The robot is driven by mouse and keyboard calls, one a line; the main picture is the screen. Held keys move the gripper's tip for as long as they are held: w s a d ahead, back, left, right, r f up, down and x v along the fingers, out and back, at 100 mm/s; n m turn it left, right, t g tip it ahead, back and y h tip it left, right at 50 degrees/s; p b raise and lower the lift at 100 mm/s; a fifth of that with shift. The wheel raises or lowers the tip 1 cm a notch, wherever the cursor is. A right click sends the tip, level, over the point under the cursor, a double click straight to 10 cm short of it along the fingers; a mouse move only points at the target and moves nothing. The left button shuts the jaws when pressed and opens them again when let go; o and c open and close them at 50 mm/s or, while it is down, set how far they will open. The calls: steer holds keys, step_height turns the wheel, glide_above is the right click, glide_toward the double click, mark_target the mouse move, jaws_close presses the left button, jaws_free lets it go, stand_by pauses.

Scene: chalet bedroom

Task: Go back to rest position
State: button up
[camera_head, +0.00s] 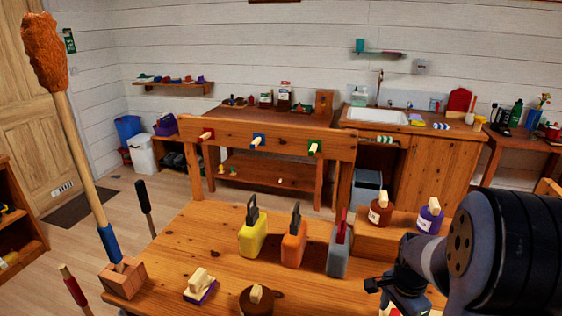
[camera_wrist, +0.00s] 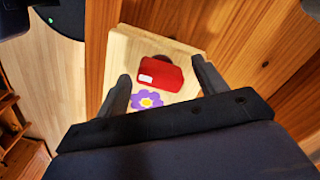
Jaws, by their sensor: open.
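My gripper (camera_head: 398,292) is low at the right front of the wooden workbench (camera_head: 190,240) in the head view, partly hidden by my own arm. In the wrist view my gripper (camera_wrist: 160,68) is open, with its two dark fingers apart. A pale wooden block (camera_wrist: 125,50) shows between and beyond the fingers. It carries a red shape with a small white patch (camera_wrist: 160,73) and a purple flower with a yellow middle (camera_wrist: 147,101). I cannot tell whether the fingers touch the block.
Yellow (camera_head: 253,236), orange (camera_head: 294,244) and grey (camera_head: 339,252) containers stand mid-bench. A tall brush (camera_head: 80,150) rises from a wooden holder (camera_head: 122,280) at left. The floor left of the bench has free room.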

steer(key=n, duration=0.4)
steer(key=shift+n, duration=0.3)
steer(key=n, duration=0.4)
steer(key=shift+n, duration=0.3)
steer(key=shift+r+n, duration=0.25)
steer(key=shift+n, duration=0.05)
step_height(320, 180, up, 6)
steer(key=shift+r, duration=0.1)
